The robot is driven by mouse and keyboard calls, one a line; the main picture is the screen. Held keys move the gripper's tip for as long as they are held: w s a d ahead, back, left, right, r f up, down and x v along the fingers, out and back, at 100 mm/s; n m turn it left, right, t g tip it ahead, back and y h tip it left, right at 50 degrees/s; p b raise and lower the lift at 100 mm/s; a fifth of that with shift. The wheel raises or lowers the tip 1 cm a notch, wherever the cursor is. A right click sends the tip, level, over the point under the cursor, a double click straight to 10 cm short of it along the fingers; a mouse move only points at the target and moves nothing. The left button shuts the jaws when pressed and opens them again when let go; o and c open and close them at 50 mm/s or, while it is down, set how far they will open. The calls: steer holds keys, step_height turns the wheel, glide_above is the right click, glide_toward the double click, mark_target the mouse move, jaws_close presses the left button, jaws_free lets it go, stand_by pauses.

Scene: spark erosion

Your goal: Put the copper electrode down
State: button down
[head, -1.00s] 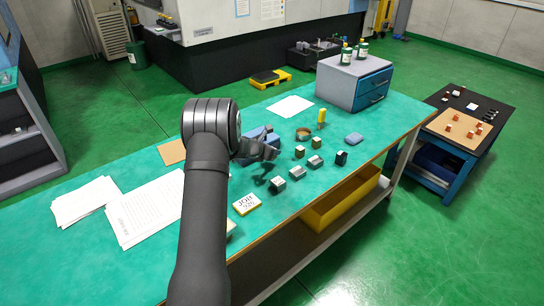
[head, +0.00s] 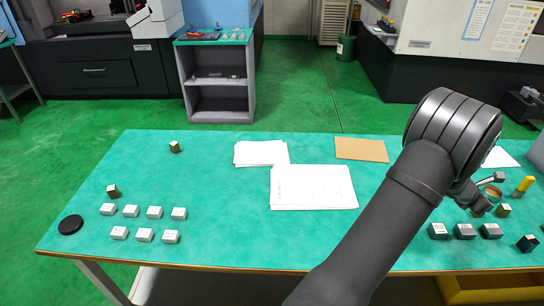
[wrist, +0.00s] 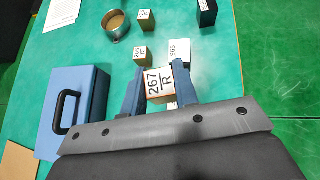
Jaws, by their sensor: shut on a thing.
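My gripper (wrist: 160,90) is shut on a small block, the copper electrode (wrist: 160,86). It has a white top label reading "267 R", and a little orange-copper colour shows at its side. The blue fingers hold it on its left and right sides. In the head view my gripper (head: 478,203) is at the right, over or close to the green table; the electrode cannot be made out there. In the wrist view a block labelled 965 (wrist: 178,52) stands just beyond the electrode. I cannot tell whether the electrode touches the table.
A blue case with a handle (wrist: 72,110) lies left of my gripper in the wrist view. A round dish (wrist: 116,25) and small labelled blocks (wrist: 143,54) stand beyond. In the head view, several white blocks (head: 154,212) and a black disc (head: 70,225) occupy the table's left; papers (head: 313,188) lie mid-table.

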steer(key=w+a+n+t+y, duration=0.2)
steer(key=w+a+n+t, duration=0.2)
steer(key=w+a, duration=1.55)
steer(key=w+a+n+t+y, duration=0.1)
steer(key=w+a+n, duration=0.15)
steer(key=a, duration=1.05)
steer(key=w+a+n+t+y, duration=0.15)
steer(key=w+a, duration=0.25)
steer(key=a, duration=1)
steer(key=s+a+n+t+y, duration=0.1)
steer(key=s+a+n+y, duration=0.25)
steer(key=a, duration=1.75)
steer(key=s+a+n+t+y, duration=0.1)
steer(key=s+a+n+y, duration=0.3)
steer(key=a, duration=1.6)
steer(key=shift+h, duration=0.5)
steer(key=a+f, duration=0.2)
steer(key=a, duration=0.2)
steer(key=s+a+f, duration=0.1)
steer(key=a+f, duration=0.1)
steer(key=a, duration=0.2)
steer(key=a+f, duration=0.2)
steer(key=a, duration=0.1)
steer(key=shift+s+a+f, duration=0.2)
steer(key=shift+a, duration=0.2)
steer(key=shift+a+f, duration=0.1)
steer(key=shift+a, duration=0.1)
steer(key=shift+f, duration=2)
